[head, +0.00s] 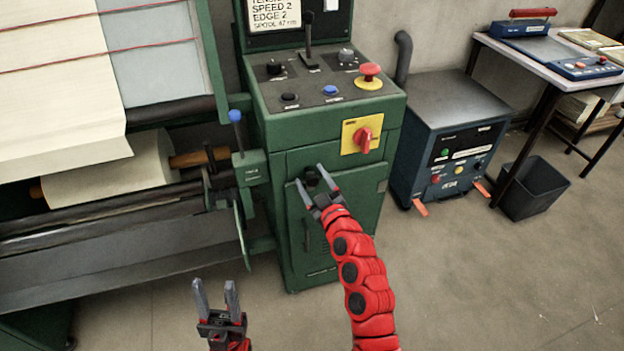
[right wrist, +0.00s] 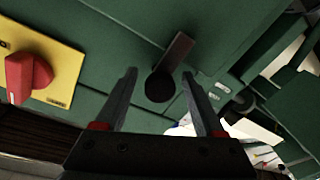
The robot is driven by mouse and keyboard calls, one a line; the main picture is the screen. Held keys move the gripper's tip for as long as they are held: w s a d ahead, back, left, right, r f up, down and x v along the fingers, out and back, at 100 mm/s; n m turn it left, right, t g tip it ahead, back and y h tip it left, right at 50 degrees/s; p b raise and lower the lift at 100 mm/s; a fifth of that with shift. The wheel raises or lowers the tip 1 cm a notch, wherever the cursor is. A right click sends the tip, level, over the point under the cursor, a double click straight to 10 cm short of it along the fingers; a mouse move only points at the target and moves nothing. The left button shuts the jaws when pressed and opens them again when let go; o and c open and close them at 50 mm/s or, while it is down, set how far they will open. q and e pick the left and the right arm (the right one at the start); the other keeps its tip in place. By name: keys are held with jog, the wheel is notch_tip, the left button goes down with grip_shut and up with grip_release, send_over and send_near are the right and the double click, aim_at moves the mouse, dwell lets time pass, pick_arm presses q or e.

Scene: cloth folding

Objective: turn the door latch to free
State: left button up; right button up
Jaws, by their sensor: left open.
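The door latch (right wrist: 175,52) is a dark lever on a round black hub, set on the green cabinet front. In the head view its dark knob (head: 311,172) shows near the top of the green cabinet door (head: 345,225). My right gripper (right wrist: 159,73) is open, with one finger on each side of the latch hub and the lever pointing out past the fingertips. I cannot tell whether a finger touches it. In the head view the right gripper (head: 310,175) partly hides the latch area. My left gripper (head: 216,288) is open and empty, low in front of the machine.
A red rotary switch on a yellow plate (head: 352,146) sits just above the door. A red mushroom button (head: 370,70) stands on the console top. A roller with pale cloth (head: 110,172) is at left. A blue-grey unit (head: 445,150) stands at right; the floor in front is clear.

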grip_shut()
dwell(0.3)
jog(key=m+b, duration=0.2)
jog(key=shift+f+m, duration=0.15)
jog(key=shift+m, duration=0.25)
jog(key=m+b, duration=0.2)
jog(key=m, duration=0.2)
jog(key=shift+m+t, duration=0.3)
jog(key=m, duration=0.4)
jog(key=shift+r+m+t+b, duration=0.2)
jog(key=shift+m+t+b, duration=0.1)
jog(key=shift+m, duration=0.1)
jog(key=m+h, duration=0.1)
jog(key=m, duration=0.5)
jog(key=shift+r+m, duration=0.1)
jog(key=shift+m, duration=0.2)
